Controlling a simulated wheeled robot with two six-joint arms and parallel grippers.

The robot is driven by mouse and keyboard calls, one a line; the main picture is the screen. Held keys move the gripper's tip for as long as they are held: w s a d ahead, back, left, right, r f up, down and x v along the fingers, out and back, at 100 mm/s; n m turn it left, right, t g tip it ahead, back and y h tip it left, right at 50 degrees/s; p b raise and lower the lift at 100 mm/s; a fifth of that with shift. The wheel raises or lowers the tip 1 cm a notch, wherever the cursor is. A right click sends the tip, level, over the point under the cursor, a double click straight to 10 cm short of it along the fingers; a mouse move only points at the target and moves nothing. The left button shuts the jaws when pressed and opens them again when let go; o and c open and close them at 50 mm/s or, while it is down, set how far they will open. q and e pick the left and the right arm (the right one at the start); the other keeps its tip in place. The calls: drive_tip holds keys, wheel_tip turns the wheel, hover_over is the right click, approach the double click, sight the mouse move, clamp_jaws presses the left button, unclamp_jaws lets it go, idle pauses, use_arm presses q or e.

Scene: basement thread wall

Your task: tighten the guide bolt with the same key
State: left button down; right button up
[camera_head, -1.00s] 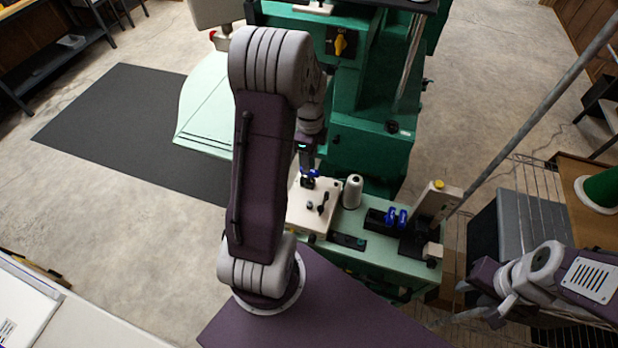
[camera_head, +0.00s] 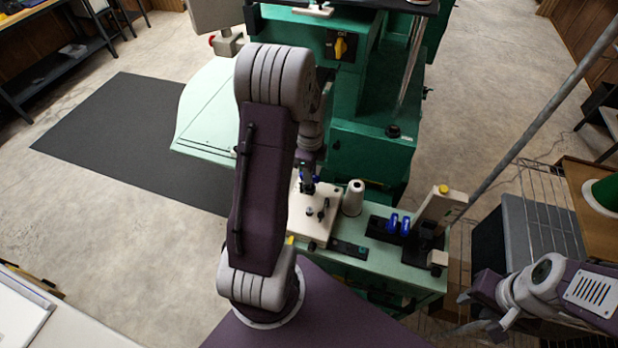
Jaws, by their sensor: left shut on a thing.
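My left gripper (camera_head: 308,181) hangs over the cream plate (camera_head: 300,226) on the green machine's bench. It is shut on a small blue-and-dark thing, probably the key. My arm hides part of it, and whether its tip touches a bolt cannot be told. A small round metal bolt head (camera_head: 309,212) stands on the plate just in front of the gripper. A dark lever-like part (camera_head: 323,211) lies beside it. Which one is the guide bolt is unclear. My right gripper (camera_head: 470,312) is at lower right, away from the bench, its fingers apart and empty.
A white thread cone (camera_head: 353,197) stands right of the plate. A black holder with blue pieces (camera_head: 399,223) and a cream upright block (camera_head: 440,212) stand further right. A grey pole (camera_head: 540,135) slants at right.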

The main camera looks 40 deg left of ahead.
use_arm(q)
drive_tip(key=shift+p, duration=0.35)
idle(0.7)
idle(0.5)
wheel_tip(320, 180, up, 7)
drive_tip(key=p, duration=0.5)
drive_tip(key=shift+r, duration=0.15)
drive_tip(key=s+d+f+n+b, duration=0.1)
drive_tip(key=d+f+n+b, duration=0.4)
drive_tip(key=d+n, duration=0.8)
drive_tip(key=shift+d+f+n, duration=0.25)
drive_tip(key=shift+f+n, duration=0.35)
drive_tip(key=shift+n, duration=0.2)
drive_tip(key=shift+s, duration=0.1)
